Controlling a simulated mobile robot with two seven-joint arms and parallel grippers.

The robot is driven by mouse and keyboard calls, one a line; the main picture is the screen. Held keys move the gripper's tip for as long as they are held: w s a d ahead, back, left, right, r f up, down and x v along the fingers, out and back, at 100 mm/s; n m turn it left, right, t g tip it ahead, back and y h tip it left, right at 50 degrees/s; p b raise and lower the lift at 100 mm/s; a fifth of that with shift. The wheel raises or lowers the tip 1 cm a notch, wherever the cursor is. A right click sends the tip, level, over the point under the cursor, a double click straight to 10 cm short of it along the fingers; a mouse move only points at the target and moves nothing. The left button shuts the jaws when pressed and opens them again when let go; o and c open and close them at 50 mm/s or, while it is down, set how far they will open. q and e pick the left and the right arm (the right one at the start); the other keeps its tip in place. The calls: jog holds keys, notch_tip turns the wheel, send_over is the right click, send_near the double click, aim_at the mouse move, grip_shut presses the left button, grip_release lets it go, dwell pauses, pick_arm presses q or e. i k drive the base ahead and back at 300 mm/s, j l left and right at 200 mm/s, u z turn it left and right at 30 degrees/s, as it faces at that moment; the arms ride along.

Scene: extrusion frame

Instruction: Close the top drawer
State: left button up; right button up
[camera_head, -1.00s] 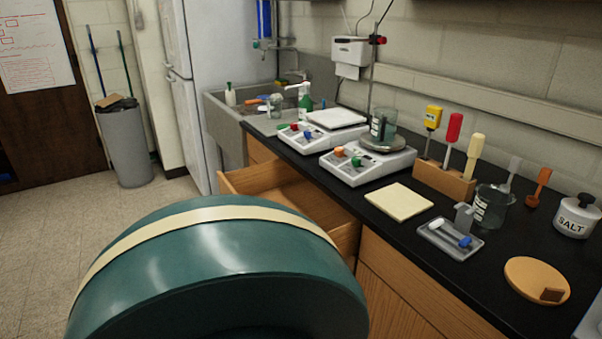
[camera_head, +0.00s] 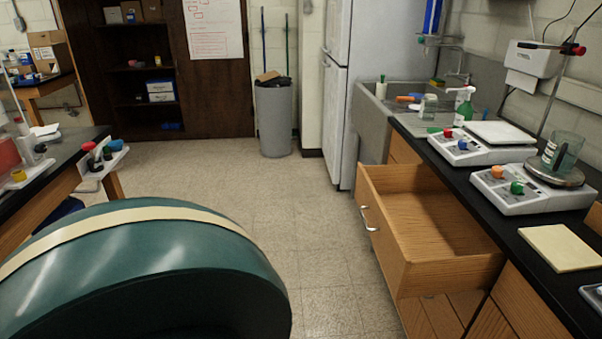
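The top drawer (camera_head: 383,236) is a wooden drawer under the black counter at the right. It is pulled far out over the aisle, and its inside looks empty. A silver handle (camera_head: 368,218) sits on its front, which faces left. Neither of my grippers shows in the head view. A large green rounded shape with a cream stripe, which looks like part of my own body, fills the lower left and hides the floor there.
The black counter (camera_head: 480,186) carries two white hot plates (camera_head: 530,188), a beaker and a cream pad (camera_head: 563,247). A grey bin (camera_head: 274,120) and a white fridge (camera_head: 345,100) stand behind. Another bench (camera_head: 50,170) is at the left. The floor (camera_head: 250,190) between is clear.

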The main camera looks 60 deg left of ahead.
aim_at(425, 242)
jog(key=u, duration=1.35)
jog(key=i+j+z, duration=0.5)
jog(key=i, duration=0.2)
